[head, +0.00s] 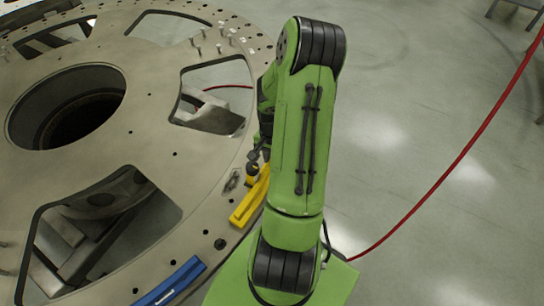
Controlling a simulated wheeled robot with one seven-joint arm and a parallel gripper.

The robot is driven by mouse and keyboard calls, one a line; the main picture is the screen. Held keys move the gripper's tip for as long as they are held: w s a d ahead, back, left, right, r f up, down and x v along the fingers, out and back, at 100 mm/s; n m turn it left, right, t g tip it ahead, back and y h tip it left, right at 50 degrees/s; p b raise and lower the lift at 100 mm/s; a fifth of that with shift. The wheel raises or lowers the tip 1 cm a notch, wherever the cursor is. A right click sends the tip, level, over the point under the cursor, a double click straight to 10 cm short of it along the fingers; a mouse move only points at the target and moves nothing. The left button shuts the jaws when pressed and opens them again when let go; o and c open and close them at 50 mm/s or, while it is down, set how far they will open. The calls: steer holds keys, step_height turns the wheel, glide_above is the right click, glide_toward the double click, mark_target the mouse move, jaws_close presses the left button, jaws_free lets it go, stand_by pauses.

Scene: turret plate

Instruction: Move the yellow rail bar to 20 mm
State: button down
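The yellow rail bar (248,206) lies near the right edge of the grey turret plate, slanting up to the right. Its upper right end is partly hidden by my green arm. My gripper (256,160) is a small dark shape at the arm's left side, just above the upper end of the bar. The arm hides most of it, so I cannot tell whether its fingers touch the bar or are open or shut. No 20 mm mark is readable in this view.
A blue bar (172,282) lies at the plate's lower edge. The turret plate (150,170) has large cut-outs, a round central hole and several upright pins (222,35) at the top. A red cable (455,165) crosses the right side. The floor (440,230) there is open.

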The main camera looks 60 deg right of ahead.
steer(key=shift+d+r+p, duration=0.1)
steer(key=shift+r+p, duration=0.2)
steer(key=shift+r, duration=0.15)
stand_by(0.4)
steer(key=c, duration=1.2)
jaws_free()
step_height(320, 180, up, 7)
steer(key=p, duration=0.5)
steer(key=shift+r, duration=0.15)
steer(key=shift+f, duration=0.2)
